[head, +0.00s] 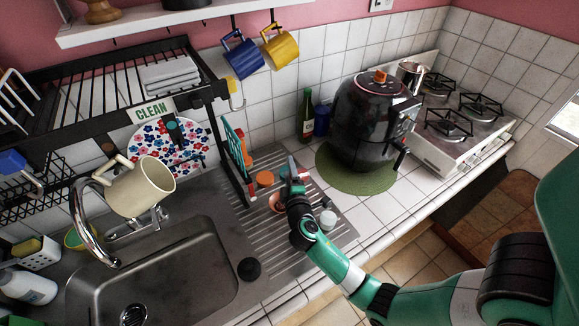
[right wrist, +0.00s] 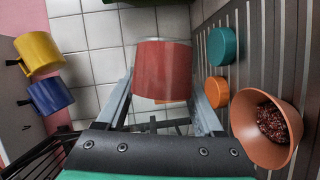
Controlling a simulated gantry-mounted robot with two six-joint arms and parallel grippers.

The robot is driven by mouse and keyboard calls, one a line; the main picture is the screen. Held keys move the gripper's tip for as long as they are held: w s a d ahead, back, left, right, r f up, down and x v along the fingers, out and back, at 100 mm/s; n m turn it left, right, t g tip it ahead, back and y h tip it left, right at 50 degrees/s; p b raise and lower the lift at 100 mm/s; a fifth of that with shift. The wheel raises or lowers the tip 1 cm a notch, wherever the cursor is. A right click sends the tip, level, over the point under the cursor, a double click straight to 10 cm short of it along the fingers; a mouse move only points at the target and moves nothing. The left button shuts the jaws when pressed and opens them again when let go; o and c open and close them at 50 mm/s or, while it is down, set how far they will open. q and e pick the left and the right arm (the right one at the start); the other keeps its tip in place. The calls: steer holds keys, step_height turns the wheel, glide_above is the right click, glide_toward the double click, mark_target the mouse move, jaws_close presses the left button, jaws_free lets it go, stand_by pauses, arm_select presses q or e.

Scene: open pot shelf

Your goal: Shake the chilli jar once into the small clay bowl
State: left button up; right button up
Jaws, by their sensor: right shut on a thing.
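My right gripper (head: 297,186) is over the drainboard. In the right wrist view, it (right wrist: 165,108) is shut on the chilli jar (right wrist: 163,70), a red jar between its two grey fingers. The small clay bowl (right wrist: 268,148) is to the right of the jar in that view, apart from it, with dark red flakes inside. In the head view the clay bowl (head: 275,203) is partly hidden beside the gripper. The jar is hard to make out there, and its exact tilt I cannot tell. My left gripper is not in view.
An orange-topped jar (head: 265,179), a teal-topped jar (right wrist: 223,46) and a white jar (head: 328,218) stand near the bowl. The sink (head: 160,270) lies left, a black air fryer (head: 368,120) right behind. A dish rack (head: 130,100) and hanging mugs (head: 243,54) are above left.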

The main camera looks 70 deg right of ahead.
step_height(320, 180, up, 3)
steer(key=m+t+y+p, duration=0.1)
steer(key=m+y+p, duration=0.1)
steer(key=m+p, duration=0.1)
steer(key=m+y+p, duration=0.2)
steer(key=m+p, duration=0.2)
steer(key=p, duration=0.1)
steer(key=m+t+y+p, duration=0.1)
steer(key=m+y+p, duration=0.1)
steer(key=m+p, duration=0.2)
steer(key=shift+f+t, duration=0.2)
steer(key=shift+t, duration=0.1)
steer(key=shift+m+y, duration=0.3)
